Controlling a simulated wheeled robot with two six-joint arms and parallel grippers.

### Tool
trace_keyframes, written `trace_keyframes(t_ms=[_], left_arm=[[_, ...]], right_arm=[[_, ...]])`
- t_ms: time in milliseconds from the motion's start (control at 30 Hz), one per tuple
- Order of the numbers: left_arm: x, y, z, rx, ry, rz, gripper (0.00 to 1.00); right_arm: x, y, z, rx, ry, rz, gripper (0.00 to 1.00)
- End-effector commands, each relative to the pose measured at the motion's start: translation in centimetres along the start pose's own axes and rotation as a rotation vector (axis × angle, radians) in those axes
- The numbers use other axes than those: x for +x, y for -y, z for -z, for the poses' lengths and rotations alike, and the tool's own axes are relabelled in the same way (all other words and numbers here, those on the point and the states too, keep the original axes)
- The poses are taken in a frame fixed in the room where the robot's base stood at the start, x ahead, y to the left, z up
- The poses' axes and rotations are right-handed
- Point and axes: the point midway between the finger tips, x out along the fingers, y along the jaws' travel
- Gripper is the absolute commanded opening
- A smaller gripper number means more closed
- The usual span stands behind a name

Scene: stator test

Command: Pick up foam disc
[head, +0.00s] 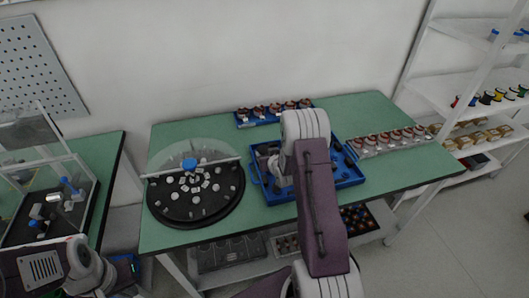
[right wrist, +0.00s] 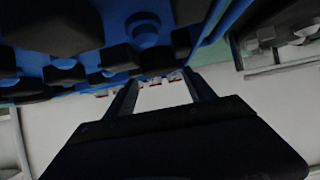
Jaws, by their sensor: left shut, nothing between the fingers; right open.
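A blue tray (head: 345,183) holding several dark pieces sits near the middle of the green table. I cannot tell which of these pieces is the foam disc; they are small and partly behind my right arm. My right gripper (right wrist: 162,92) is open, with a pale gap between its dark fingers. The tray's blue floor and black pieces (right wrist: 65,30) fill the upper left of the right wrist view, close to the fingers. In the head view the right fingers are largely hidden at the tray. My left gripper (head: 128,266) is shut and empty at the lower left, away from the tray.
A round black turntable (head: 185,214) with white parts and a clear guard stands left of the tray. A blue rack (head: 262,121) is behind, and a clear rack (head: 365,150) of parts is to the right. Shelves (head: 480,87) stand at far right. The table's front right is clear.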

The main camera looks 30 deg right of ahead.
Motion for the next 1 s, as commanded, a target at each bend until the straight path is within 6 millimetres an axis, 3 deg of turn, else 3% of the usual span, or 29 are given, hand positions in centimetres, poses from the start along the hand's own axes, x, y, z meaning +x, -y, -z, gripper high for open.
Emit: trace_keyframes(t_ms=[200,467,633,1000], left_arm=[[-0.5,0.0,0.1,0.000,0.000,0.000,0.00],[-0.5,0.0,0.1,0.000,0.000,0.000,0.00],[-0.5,0.0,0.1,0.000,0.000,0.000,0.00],[-0.5,0.0,0.1,0.000,0.000,0.000,0.00]], right_arm=[[3.7,0.0,-0.1,-0.001,0.000,0.001,0.63],[4.3,-0.1,-0.1,-0.001,0.001,0.001,0.63],[4.2,-0.1,-0.1,0.000,0.001,0.001,0.21],[4.2,-0.1,0.0,0.000,0.001,0.001,0.19]])
